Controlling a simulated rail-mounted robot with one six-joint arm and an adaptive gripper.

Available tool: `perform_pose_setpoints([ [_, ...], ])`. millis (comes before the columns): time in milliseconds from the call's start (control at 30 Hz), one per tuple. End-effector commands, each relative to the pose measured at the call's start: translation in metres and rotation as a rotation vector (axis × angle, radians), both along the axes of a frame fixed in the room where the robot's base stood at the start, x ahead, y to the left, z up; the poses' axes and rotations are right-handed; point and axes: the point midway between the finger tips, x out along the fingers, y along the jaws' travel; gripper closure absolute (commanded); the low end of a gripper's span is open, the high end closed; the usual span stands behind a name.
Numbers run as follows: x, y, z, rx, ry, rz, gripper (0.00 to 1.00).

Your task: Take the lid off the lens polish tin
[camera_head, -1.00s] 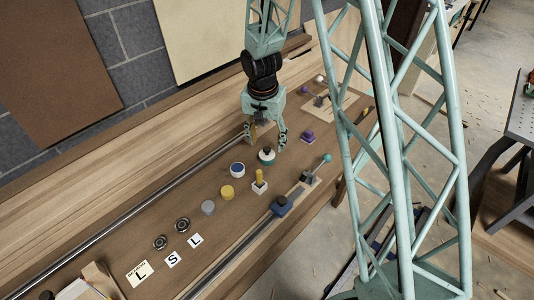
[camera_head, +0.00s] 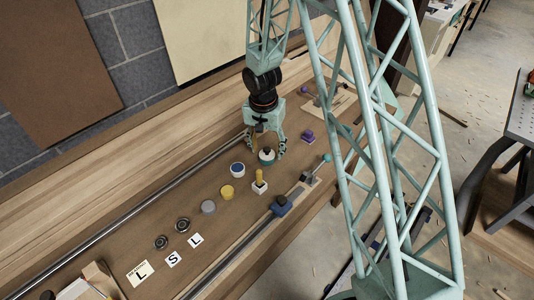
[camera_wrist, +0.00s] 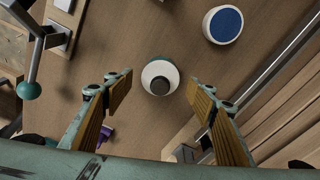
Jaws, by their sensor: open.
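The likely lens polish tin (camera_head: 267,160) is a small round tin with a teal body and a white lid with a black knob (camera_head: 267,151). It stands upright on the brown bench. In the wrist view its white lid (camera_wrist: 149,73) and dark knob (camera_wrist: 160,85) show from above. My gripper (camera_head: 266,153) is open over the tin. In the wrist view its two wooden-faced fingers (camera_wrist: 161,84) stand on either side of the tin, with a gap on each side. The lid is on the tin. No label is readable.
A white tin with a blue top (camera_head: 237,169) stands close by, then a yellow tin (camera_head: 227,192) and a grey one (camera_head: 208,207). A yellow peg on a white block (camera_head: 260,181), a purple-topped piece (camera_head: 308,135) and a teal-knobbed lever (camera_head: 326,158) are also near.

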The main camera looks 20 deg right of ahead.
Motion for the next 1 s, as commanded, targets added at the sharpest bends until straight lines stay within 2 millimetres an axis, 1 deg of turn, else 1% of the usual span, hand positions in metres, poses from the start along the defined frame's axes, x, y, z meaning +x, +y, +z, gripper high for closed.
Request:
perform_pose_setpoints([
  [433, 0.0000, 0.0001, 0.0003, 0.000, 0.000, 0.000, 0.48],
  [467, 0.0000, 0.0001, 0.0003, 0.000, 0.000, 0.000, 0.50],
  [733, 0.0000, 0.0001, 0.0003, 0.000, 0.000, 0.000, 0.75],
  [867, -0.0001, 0.0001, 0.0000, 0.000, 0.000, 0.000, 0.78],
  [900, -0.0002, 0.0000, -0.0003, 0.000, 0.000, 0.000, 0.80],
  [967, -0.0003, 0.0001, -0.0005, 0.001, 0.001, 0.000, 0.94],
  [1000, -0.0004, 0.0002, -0.0008, 0.001, 0.001, 0.000, 0.94],
])
